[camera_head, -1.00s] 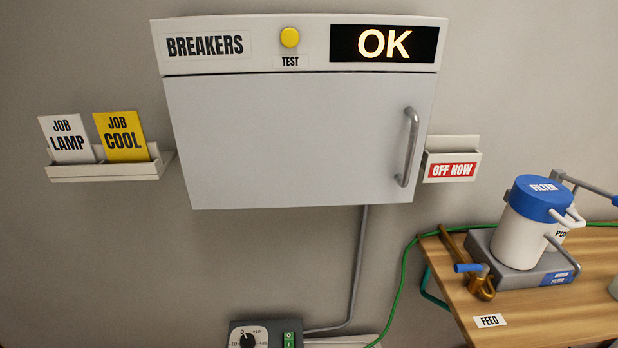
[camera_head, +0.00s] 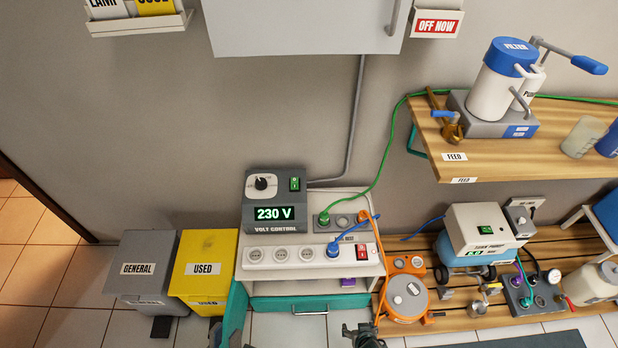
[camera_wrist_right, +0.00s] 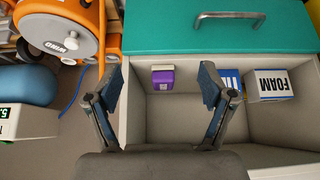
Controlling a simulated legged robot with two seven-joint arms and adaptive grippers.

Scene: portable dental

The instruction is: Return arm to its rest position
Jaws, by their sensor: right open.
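My right gripper (camera_wrist_right: 160,95) is open and empty in the right wrist view. Its two dark fingers stand apart over an open grey drawer compartment (camera_wrist_right: 190,127) below a teal panel. In the head view a dark gripper part (camera_head: 364,338) shows at the bottom edge, cut off, right of the teal drawer front (camera_head: 310,303). My left gripper is not clearly seen in the head view.
The volt control unit (camera_head: 274,213) reads 230 V above a socket strip (camera_head: 264,257). Grey (camera_head: 143,262) and yellow (camera_head: 205,264) bins stand left. The wooden shelf (camera_head: 500,153) and orange reel (camera_head: 407,297) are right. A box marked FOAM (camera_wrist_right: 269,85) is in the drawer.

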